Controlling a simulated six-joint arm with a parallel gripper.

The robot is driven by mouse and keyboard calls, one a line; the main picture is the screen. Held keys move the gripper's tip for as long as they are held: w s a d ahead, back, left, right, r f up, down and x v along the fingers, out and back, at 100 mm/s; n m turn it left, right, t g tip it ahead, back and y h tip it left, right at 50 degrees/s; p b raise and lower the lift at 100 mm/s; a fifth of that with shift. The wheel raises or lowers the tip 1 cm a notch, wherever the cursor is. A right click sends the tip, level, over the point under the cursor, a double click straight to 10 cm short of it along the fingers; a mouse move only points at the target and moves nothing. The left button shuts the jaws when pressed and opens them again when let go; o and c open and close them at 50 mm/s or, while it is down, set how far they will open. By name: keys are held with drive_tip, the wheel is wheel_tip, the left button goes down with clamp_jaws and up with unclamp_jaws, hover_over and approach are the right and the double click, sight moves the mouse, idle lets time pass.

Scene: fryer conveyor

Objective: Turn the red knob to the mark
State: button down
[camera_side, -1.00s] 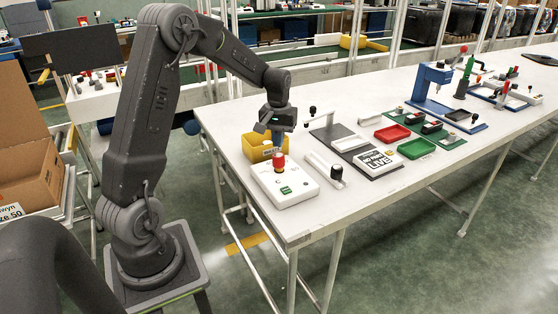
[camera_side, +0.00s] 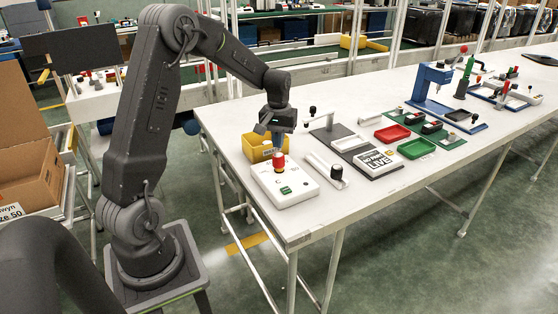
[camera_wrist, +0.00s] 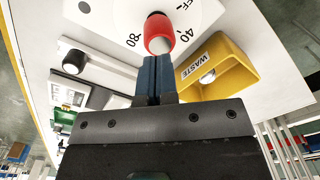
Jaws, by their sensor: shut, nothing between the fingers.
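The red knob (camera_side: 279,161) stands on top of a white control box (camera_side: 300,195). In the wrist view the red knob (camera_wrist: 157,30) sits on a white dial with the printed marks "80", "40" and "OFF" in part. A pale spot shows on the knob's near side. My gripper (camera_side: 276,147) points down just above and behind the knob. In the wrist view the blue fingers of my gripper (camera_wrist: 155,62) are together and empty, their tips right beside the knob. I cannot tell whether they touch it. The target mark is not clearly visible.
A yellow bin labelled "WASTE" (camera_wrist: 243,66) stands close behind the box. A white bar with a black knob (camera_side: 337,172) lies to the right.

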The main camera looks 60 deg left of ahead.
sight(278, 155)
drive_tip(key=shift+f, duration=1.55)
drive_tip(key=shift+r, duration=0.15)
drive_tip(key=shift+r, duration=2.9)
wheel_tip(278, 155, up, 13)
drive_tip(key=s+d+r+m+t, duration=0.1)
drive_tip(key=s+d+r+m, duration=0.15)
drive_tip(key=d, duration=0.55)
drive_tip(key=s+d+f+m+t, duration=0.2)
drive_tip(key=s+d+m, duration=0.1)
drive_tip(key=s+d, duration=0.5)
drive_tip(key=s+d+f+m+t, duration=0.2)
drive_tip(key=s+d+m, duration=0.1)
drive_tip(key=s+d, duration=0.4)
drive_tip(key=shift+s+d+f+t, duration=0.3)
drive_tip(key=shift+s+d+f, duration=0.05)
drive_tip(key=shift+s, duration=0.7)
